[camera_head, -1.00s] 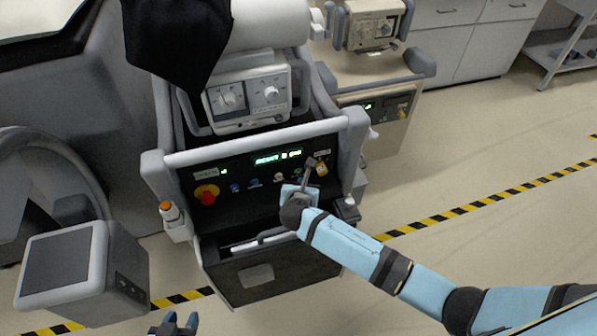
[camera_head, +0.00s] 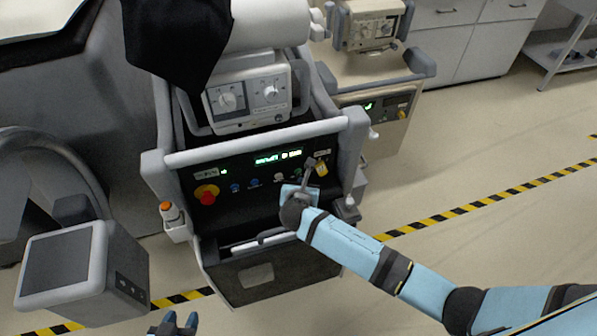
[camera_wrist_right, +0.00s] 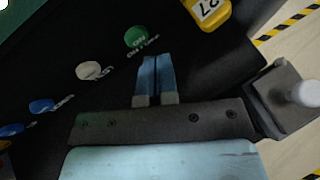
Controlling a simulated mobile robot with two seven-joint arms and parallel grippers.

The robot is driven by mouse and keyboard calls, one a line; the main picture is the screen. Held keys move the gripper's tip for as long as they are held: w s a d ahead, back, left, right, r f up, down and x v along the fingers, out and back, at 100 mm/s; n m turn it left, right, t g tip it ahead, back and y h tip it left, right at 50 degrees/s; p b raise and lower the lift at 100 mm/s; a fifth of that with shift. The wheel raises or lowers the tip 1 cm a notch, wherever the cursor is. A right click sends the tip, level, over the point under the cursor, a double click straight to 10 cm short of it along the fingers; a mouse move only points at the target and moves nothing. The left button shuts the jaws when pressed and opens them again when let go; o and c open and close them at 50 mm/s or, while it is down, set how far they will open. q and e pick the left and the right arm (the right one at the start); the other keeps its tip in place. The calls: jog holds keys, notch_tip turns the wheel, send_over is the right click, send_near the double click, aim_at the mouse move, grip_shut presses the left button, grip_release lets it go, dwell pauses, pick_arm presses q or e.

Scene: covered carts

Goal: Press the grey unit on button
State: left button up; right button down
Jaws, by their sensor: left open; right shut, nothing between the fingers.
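The grey unit (camera_head: 262,142) is the nearer cart, with a dark sloping panel and a row of buttons. In the right wrist view its green button (camera_wrist_right: 136,38), lettered ON, is on the panel just beyond my right fingertips, slightly left. My right gripper (camera_wrist_right: 150,58) is shut and empty; I cannot tell whether the tips touch the panel. In the head view the right gripper (camera_head: 309,162) is over the panel's right part, close to the yellow tag, and partly covers the panel. My left gripper (camera_head: 177,320) is open and empty at the bottom edge, below the cart.
White (camera_wrist_right: 92,70) and blue (camera_wrist_right: 41,106) buttons lie left of the green one; a yellow tag (camera_wrist_right: 210,12) lies right. A red knob (camera_head: 207,194) is at the panel's left. A beige cart (camera_head: 385,100) stands behind. A grey monitor box (camera_head: 80,275) is at left. Floor at right is clear.

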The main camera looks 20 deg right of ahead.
jog(key=shift+w, duration=0.1)
jog(key=shift+w+r+p, duration=0.1)
jog(key=shift+w+p, duration=0.15)
jog(key=shift+p, duration=0.05)
jog(key=shift+w, duration=0.1)
jog(key=shift+w, duration=0.45)
dwell(0.5)
dwell(0.3)
jog(key=shift+s+p, duration=0.8)
jog(key=shift+p, duration=0.15)
jog(key=shift+s, duration=0.1)
